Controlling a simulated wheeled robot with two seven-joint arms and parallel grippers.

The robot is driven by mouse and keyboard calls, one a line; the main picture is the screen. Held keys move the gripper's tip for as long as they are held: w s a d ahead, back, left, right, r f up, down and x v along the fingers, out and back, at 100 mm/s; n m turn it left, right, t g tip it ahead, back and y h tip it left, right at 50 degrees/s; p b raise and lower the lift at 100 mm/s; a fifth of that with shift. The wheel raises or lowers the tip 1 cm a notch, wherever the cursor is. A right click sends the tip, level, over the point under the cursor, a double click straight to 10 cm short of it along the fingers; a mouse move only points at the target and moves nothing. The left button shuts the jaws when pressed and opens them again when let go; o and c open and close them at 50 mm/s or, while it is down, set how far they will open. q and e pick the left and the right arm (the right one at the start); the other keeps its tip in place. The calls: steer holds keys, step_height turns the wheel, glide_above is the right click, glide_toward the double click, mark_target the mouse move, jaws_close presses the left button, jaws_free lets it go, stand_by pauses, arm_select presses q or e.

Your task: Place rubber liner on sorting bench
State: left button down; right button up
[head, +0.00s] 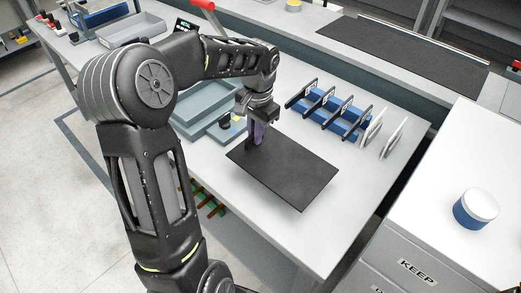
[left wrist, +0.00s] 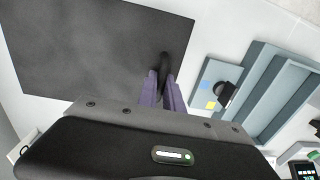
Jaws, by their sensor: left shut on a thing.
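The rubber liner (head: 290,175), a flat black rectangular sheet, is level over the white bench (head: 310,245). I cannot tell whether it rests on the top or hangs just above it. My left gripper (head: 258,140), with purple fingers, points down at the liner's far left edge. In the left wrist view the liner (left wrist: 95,50) fills the upper left. There the fingers (left wrist: 165,80) are shut around a dark upright loop at its edge, which looks like part of the liner. The fingertips' contact is partly hidden. My right gripper is not in view.
A cabinet with a blue-and-white round container (head: 475,209) is at right. The bench's front is clear.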

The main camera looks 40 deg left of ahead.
arm_select(q)
steer(key=shift+f, duration=0.7)
steer(key=shift+f, duration=1.9)
steer(key=c, duration=1.5)
jaws_free()
step_height(320, 180, up, 12)
steer(key=shift+d, duration=0.45)
